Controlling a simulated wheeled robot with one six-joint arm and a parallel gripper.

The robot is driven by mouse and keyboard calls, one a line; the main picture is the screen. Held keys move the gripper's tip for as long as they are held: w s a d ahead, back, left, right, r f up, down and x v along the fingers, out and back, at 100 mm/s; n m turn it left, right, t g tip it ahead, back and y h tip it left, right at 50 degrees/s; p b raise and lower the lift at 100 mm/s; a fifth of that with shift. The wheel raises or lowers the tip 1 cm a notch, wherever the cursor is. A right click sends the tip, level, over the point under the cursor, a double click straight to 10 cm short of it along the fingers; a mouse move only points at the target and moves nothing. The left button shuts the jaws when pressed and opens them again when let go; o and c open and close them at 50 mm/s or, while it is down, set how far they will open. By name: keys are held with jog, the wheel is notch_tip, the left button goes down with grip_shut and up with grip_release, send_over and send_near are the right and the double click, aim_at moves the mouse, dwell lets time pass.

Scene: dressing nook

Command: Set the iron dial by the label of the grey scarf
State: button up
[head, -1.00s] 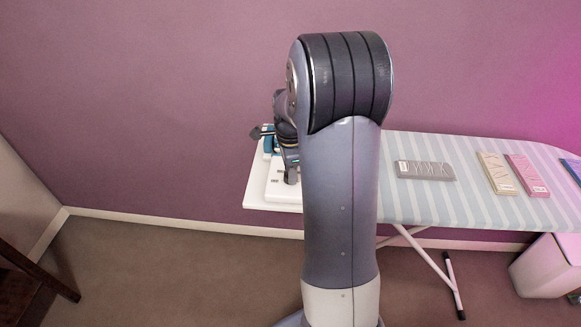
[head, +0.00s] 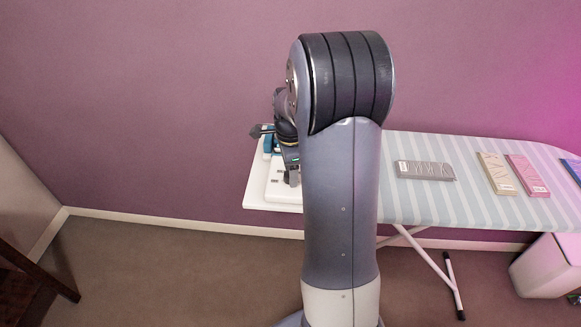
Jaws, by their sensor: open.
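The grey scarf (head: 425,171) lies folded on the striped ironing board, right of my arm. A small pale label shows at its left end, too small to read. A blue-teal thing (head: 268,144), perhaps part of the iron, shows at the board's left end, mostly hidden behind my arm. No dial can be made out. My gripper (head: 291,179) is open and points down over the white rest at that end. My arm hides part of it, and I cannot tell whether it touches anything.
The ironing board (head: 460,208) also bears a cream folded scarf (head: 497,174), a pink one (head: 527,175) and a dark blue one at the right edge. A white rest (head: 273,193) extends at its left end. A white bin (head: 541,267) stands below right.

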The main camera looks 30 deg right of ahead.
notch_tip(320, 180, up, 11)
jog(key=shift+f, duration=0.2)
jog(key=shift+f, duration=0.15)
notch_tip(320, 180, down, 11)
jog(key=shift+r, duration=0.1)
jog(key=shift+n, duration=0.3)
dwell(0.4)
jog(key=shift+r, duration=0.1)
